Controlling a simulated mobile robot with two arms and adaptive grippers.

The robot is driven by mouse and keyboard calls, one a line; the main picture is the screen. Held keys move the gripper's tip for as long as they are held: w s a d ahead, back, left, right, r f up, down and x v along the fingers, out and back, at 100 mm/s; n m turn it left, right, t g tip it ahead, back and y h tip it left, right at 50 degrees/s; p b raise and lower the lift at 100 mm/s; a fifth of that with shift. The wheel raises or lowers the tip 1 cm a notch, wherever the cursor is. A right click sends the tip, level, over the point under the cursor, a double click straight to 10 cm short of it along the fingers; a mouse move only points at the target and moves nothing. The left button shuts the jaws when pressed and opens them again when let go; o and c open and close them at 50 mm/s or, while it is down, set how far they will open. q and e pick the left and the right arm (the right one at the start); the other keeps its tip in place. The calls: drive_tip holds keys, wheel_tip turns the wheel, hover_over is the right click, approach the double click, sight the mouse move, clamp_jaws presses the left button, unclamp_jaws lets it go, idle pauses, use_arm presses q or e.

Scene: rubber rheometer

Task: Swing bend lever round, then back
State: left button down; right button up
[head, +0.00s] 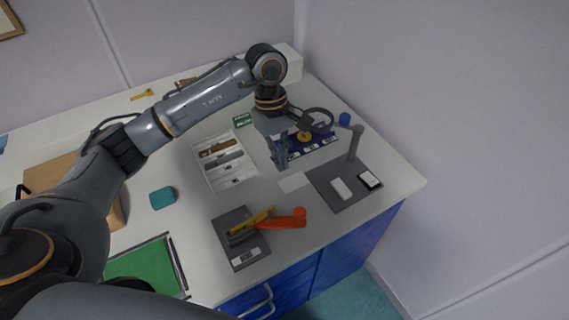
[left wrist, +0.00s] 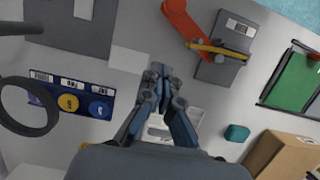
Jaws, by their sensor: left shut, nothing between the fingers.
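The bend lever (head: 290,220) has an orange arm with a round knob end that sticks out to the right of its dark grey base plate (head: 245,262). A yellow bar (head: 252,220) lies across the plate beside the lever. In the left wrist view the orange lever (left wrist: 184,20) is at the top, with the yellow bar (left wrist: 215,49) on the plate (left wrist: 218,72). My left gripper (head: 281,166) is shut and empty, above the table behind the lever and apart from it. It also shows in the left wrist view (left wrist: 158,72). My right gripper is in neither view.
A white tray (head: 212,183) with tools lies left of my left gripper. A magnifier on a stand (head: 354,143) and a grey mat (head: 340,203) are to the right. A teal block (head: 162,198), green mat (head: 146,265) and cardboard box (head: 55,175) are at the left.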

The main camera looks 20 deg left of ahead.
use_arm(q)
drive_tip(key=p, duration=0.2)
approach(281, 217)
drive_tip(key=w+f, duration=0.3)
drive_tip(key=shift+w+d, duration=0.25)
drive_tip(key=shift+w, duration=0.15)
drive_tip(key=s+d+p, duration=0.1)
drive_tip(key=d+p, duration=0.1)
drive_tip(key=shift+s+d+f+p, duration=0.15)
drive_tip(key=shift+s+d+p, duration=0.15)
drive_tip(key=shift+s+p, duration=0.1)
drive_tip(key=shift+s+d+f, duration=0.1)
drive_tip(key=shift+s+d, duration=0.2)
drive_tip(key=shift+d, duration=0.05)
drive_tip(key=shift+f, duration=0.1)
